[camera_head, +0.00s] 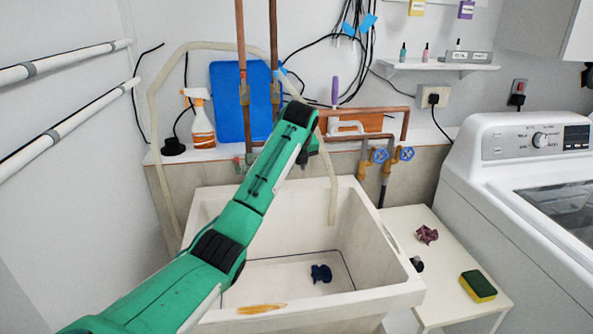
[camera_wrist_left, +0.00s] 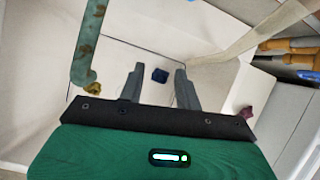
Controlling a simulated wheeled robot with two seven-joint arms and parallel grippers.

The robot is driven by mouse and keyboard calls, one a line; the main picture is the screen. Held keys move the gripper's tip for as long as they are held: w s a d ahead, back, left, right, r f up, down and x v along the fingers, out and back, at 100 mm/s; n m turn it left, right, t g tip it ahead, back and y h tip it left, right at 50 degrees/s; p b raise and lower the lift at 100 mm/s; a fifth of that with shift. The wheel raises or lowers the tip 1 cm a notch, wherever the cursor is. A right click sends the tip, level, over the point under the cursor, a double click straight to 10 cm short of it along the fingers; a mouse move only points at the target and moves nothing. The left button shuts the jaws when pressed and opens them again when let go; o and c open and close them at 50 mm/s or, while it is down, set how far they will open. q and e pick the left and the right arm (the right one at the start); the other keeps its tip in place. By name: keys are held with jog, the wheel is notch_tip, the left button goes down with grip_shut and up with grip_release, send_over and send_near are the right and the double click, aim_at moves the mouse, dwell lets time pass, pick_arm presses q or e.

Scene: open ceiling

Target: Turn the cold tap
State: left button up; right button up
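Two small blue tap handles sit side by side on pipes at the wall, right of the sink's back edge, in the head view: a left one (camera_head: 381,155) and a right one (camera_head: 406,153). No label shows which is cold. My left gripper (camera_wrist_left: 159,68) is open and empty in the left wrist view. My right gripper is out of view.
The white sink (camera_head: 210,210) holds a dark blue crumpled thing (camera_head: 321,273). A pale hose (camera_head: 332,180) hangs into it. Copper pipes (camera_head: 242,60) rise behind my arm. A small white table (camera_head: 405,222) with a sponge (camera_head: 478,286) and a washing machine (camera_head: 470,195) stand right.

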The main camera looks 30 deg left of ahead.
pick_arm(q)
jog(key=shift+s+d, duration=0.55)
jog(key=shift+s, duration=0.25)
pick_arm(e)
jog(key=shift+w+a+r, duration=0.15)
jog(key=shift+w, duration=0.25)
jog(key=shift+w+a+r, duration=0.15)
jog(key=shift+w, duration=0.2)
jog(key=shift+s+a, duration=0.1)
